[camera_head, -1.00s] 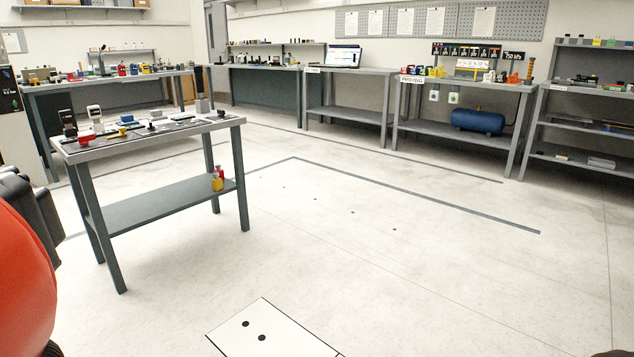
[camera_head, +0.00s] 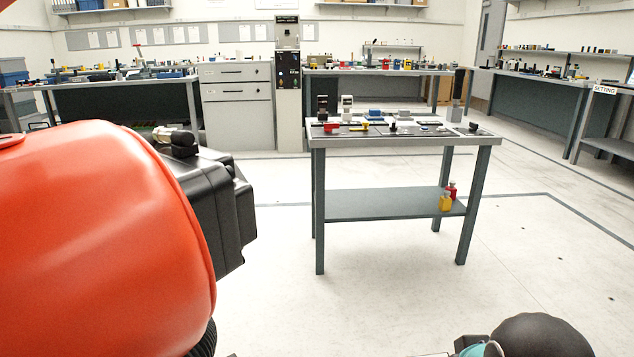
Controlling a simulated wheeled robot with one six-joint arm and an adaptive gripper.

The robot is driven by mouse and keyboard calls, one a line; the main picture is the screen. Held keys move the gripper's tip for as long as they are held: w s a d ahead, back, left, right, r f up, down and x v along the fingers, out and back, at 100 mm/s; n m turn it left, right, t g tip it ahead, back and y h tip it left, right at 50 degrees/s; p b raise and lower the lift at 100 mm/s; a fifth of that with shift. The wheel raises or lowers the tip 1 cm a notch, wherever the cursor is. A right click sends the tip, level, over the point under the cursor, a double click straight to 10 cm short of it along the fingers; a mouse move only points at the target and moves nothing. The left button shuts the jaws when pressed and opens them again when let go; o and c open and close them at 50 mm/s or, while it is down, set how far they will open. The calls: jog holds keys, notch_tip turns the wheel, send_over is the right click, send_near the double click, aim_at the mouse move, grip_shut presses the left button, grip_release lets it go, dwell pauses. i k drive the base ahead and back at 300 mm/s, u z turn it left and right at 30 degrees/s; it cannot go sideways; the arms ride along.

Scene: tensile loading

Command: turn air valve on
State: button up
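I cannot make out an air valve in the current view. The bench with the blue air tank, seen at the right a second ago, is outside the picture. My own red and black arm parts fill the left side, and a dark rounded part of mine shows at the bottom right. I cannot see my gripper's fingers.
A grey table (camera_head: 400,141) stands ahead with small fixtures on top; a yellow bottle (camera_head: 445,203) and a red bottle (camera_head: 451,188) are on its shelf. Behind are a drawer cabinet (camera_head: 236,113), a tall grey unit (camera_head: 288,120) and benches. Floor (camera_head: 560,275) is clear at right.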

aim_at(328, 125)
jog(key=u, duration=0.25)
jog(key=i, duration=2.75)
jog(key=u, duration=0.05)
